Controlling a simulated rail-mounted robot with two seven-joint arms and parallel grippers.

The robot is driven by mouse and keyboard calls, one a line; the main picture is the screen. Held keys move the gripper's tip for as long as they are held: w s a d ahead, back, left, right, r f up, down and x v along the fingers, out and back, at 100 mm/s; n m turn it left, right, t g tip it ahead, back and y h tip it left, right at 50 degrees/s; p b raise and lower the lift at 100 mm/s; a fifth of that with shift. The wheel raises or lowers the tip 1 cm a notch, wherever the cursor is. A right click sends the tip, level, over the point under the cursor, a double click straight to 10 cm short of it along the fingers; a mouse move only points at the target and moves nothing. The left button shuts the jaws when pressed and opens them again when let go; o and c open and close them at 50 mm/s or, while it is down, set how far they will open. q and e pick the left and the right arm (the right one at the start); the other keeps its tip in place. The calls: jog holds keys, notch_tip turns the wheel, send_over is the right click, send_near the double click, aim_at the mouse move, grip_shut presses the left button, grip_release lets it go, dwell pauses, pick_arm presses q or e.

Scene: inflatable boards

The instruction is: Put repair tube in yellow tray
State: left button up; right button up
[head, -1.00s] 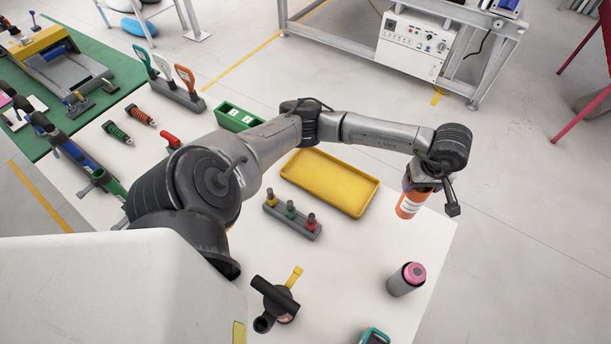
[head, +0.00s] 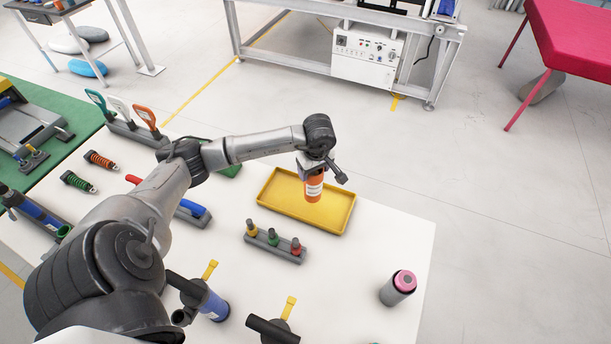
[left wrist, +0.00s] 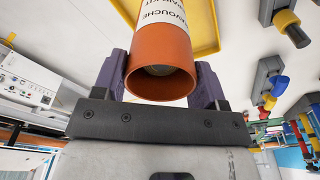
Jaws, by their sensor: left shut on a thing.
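The orange repair tube (head: 313,187) with a white label is held by my left gripper (head: 316,172). In the head view it hangs upright in front of the right part of the yellow tray (head: 272,206); its exact height above the tray is hard to tell. In the left wrist view the tube (left wrist: 160,80) sits between the two dark fingers, its open end towards the camera, and a yellow tray edge (left wrist: 207,30) shows beyond it. The tray looks empty where visible. My right gripper is not in view.
A grey rack (head: 275,246) with three coloured-top pieces stands just in front of the tray. Black-handled pumps (head: 272,330) lie at the front. White table is clear between tray and bottle.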

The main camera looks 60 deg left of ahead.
pick_arm(q)
jog(key=shift+s+a+f, duration=0.25)
jog(key=shift+a+f, duration=0.15)
jog(key=shift+a, duration=0.25)
jog(key=shift+s+a+f, duration=0.2)
jog(key=shift+a+f, duration=0.2)
jog(key=shift+a, duration=0.25)
jog(key=shift+f, duration=2)
jog(key=shift+f, duration=0.2)
jog(key=o, duration=1.1)
jog(key=shift+o, duration=0.2)
jog(key=shift+r, duration=0.1)
jog(key=r, duration=0.4)
jog(key=d+r, duration=0.1)
jog(key=r, duration=0.7)
jog(key=shift+d+r, duration=0.1)
jog(key=shift+d, duration=0.15)
